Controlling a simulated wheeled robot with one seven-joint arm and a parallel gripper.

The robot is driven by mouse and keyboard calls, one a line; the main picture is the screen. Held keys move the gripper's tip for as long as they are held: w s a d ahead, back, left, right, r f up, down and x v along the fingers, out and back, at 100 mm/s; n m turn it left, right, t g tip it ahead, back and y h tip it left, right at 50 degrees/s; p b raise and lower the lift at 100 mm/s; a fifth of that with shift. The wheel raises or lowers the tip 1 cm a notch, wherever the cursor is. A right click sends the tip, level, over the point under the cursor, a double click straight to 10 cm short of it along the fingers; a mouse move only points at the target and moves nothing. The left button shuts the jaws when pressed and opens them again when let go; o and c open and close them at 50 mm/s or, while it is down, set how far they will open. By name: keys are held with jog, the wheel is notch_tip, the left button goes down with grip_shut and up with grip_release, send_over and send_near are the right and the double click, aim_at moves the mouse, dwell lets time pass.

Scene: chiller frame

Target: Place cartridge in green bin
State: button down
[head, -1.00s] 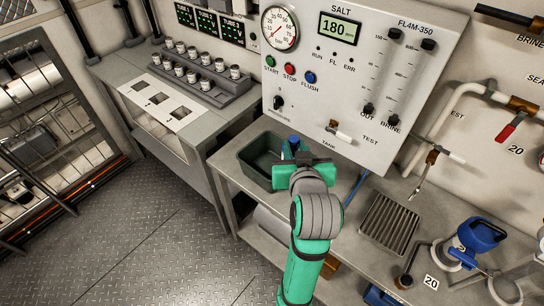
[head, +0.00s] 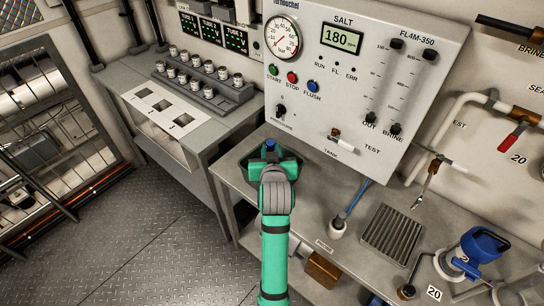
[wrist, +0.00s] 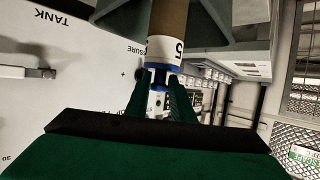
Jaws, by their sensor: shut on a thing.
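My gripper (head: 269,150) is over the green bin (head: 248,158) on the bench, and it hides most of the bin in the head view. The gripper is shut on the cartridge by its blue end (head: 269,143). In the wrist view the cartridge (wrist: 168,20) has a brown body and a white band marked 5, with the blue end between my fingers (wrist: 170,90). The cartridge's far end runs out of the picture top, in front of the dark green bin walls (wrist: 215,58). I cannot tell how deep it reaches into the bin.
The control panel (head: 365,80) rises close behind and right of the bin. A rack of several small jars (head: 205,78) stands on the left bench. A ribbed grate (head: 391,231) and a blue-handled valve (head: 478,243) are on the right. A white port with a blue tube (head: 338,227) is nearer.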

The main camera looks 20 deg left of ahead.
jog(key=shift+d+f, duration=0.15)
jog(key=shift+f, duration=1.25)
jog(key=c, duration=1.5)
grip_release()
jog(key=shift+c, duration=0.2)
